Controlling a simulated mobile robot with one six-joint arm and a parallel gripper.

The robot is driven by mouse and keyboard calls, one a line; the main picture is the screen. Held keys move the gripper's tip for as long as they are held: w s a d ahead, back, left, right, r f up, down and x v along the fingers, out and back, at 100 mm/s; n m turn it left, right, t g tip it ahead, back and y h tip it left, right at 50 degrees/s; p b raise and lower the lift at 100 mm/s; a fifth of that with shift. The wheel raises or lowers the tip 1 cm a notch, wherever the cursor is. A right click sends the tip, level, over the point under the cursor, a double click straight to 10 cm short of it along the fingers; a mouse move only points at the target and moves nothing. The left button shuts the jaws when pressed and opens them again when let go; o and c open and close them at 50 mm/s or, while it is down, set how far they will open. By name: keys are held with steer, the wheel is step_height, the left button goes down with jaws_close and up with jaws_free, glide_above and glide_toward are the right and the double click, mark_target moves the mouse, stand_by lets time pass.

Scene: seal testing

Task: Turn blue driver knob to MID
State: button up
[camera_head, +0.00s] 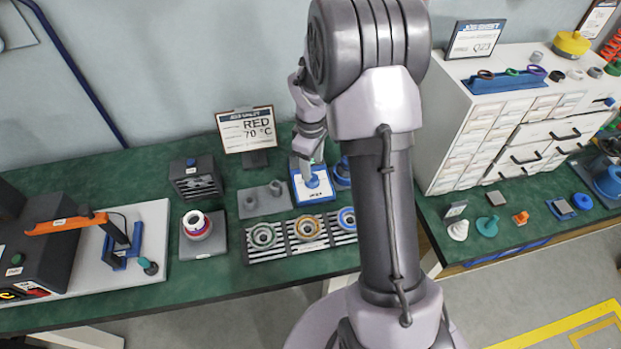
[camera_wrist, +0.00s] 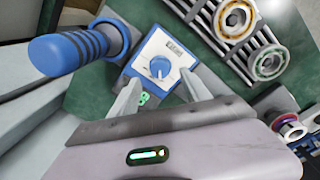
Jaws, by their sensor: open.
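The blue driver knob (camera_wrist: 159,67) sits on the white face of a small blue-edged box (camera_wrist: 146,48) with a small label, near the top middle of the wrist view. The same box (camera_head: 299,193) shows in the head view, partly behind my arm. My gripper (camera_wrist: 160,82) is open, its two fingers spread on either side of the knob and apart from it as far as I can see. In the head view, my gripper (camera_head: 309,172) is over the box. The knob's pointer and scale marks are too small to read.
A blue ribbed cylinder (camera_wrist: 65,52) stands close beside the box. A striped rack (camera_head: 284,240) with several rings lies in front. A grey block (camera_head: 263,201) is at the left. A white drawer cabinet (camera_head: 480,140) is at the right.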

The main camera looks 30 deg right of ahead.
mark_target(313, 178)
step_height(313, 178, down, 6)
steer(key=shift+w+r+b, duration=0.1)
steer(key=shift+r+b, duration=0.15)
steer(key=shift+b, duration=0.45)
steer(key=shift+d, duration=0.1)
jaws_close()
